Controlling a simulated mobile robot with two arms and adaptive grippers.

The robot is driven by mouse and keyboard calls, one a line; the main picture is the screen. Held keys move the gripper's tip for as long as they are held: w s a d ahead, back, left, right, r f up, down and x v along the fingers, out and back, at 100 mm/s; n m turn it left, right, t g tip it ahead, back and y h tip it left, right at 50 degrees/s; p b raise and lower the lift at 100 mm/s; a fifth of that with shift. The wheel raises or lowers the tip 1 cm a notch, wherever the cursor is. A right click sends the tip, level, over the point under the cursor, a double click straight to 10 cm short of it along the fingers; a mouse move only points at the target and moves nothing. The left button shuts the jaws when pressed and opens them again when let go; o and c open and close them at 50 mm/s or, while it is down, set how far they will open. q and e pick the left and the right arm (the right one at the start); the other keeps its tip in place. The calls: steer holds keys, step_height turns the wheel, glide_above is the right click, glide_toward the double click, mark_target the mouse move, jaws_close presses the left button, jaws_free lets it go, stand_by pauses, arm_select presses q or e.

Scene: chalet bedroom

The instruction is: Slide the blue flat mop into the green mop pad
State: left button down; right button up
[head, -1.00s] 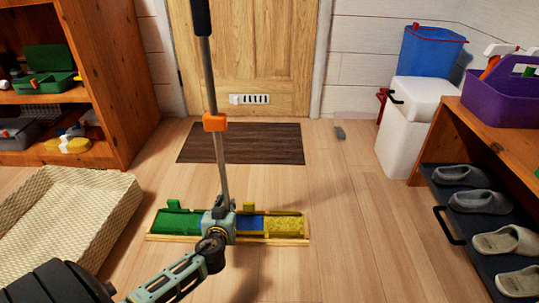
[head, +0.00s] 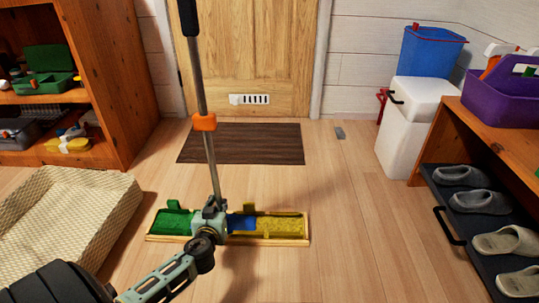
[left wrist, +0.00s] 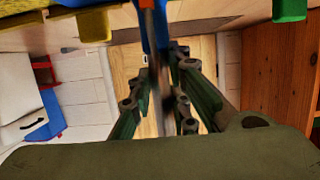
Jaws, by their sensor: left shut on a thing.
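The blue flat mop has a grey pole with an orange collar (head: 204,122), leaning up and left. Part of its blue flat head (head: 242,223) shows just right of my left gripper (head: 209,218). That gripper is shut on the pole low down, close above the head. The green mop pad (head: 171,222) lies left of the gripper. The gripper hides where the head meets the green pad, so I cannot tell how far in it is. In the left wrist view the blue part (left wrist: 151,28) and a green tab (left wrist: 290,9) show. My right gripper is not in view.
A yellow pad (head: 282,227) lies right of the head in the same shallow wooden tray (head: 250,242). A woven basket (head: 75,220) stands left. A dark mat (head: 240,144) lies behind; a shoe rack (head: 480,230) stands right. Floor right of the tray is clear.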

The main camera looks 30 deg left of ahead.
arm_select(q)
steer(key=shift+s+a, duration=0.6)
steer(key=shift+a, duration=0.35)
steer(key=shift+s+a, duration=0.6)
steer(key=shift+a, duration=0.3)
steer(key=shift+a, duration=0.1)
steer(key=s+a, duration=0.1)
steer(key=a, duration=0.1)
steer(key=s+a, duration=0.1)
steer(key=a, duration=0.1)
steer(key=shift+s+b, duration=0.3)
steer(key=shift+b, duration=0.1)
steer(key=shift+a, duration=0.15)
steer(key=shift+s+a, duration=0.45)
steer(key=shift+a, duration=0.25)
steer(key=shift+s+a, duration=0.45)
steer(key=shift+a, duration=0.25)
steer(key=c, duration=1.6)
jaws_free()
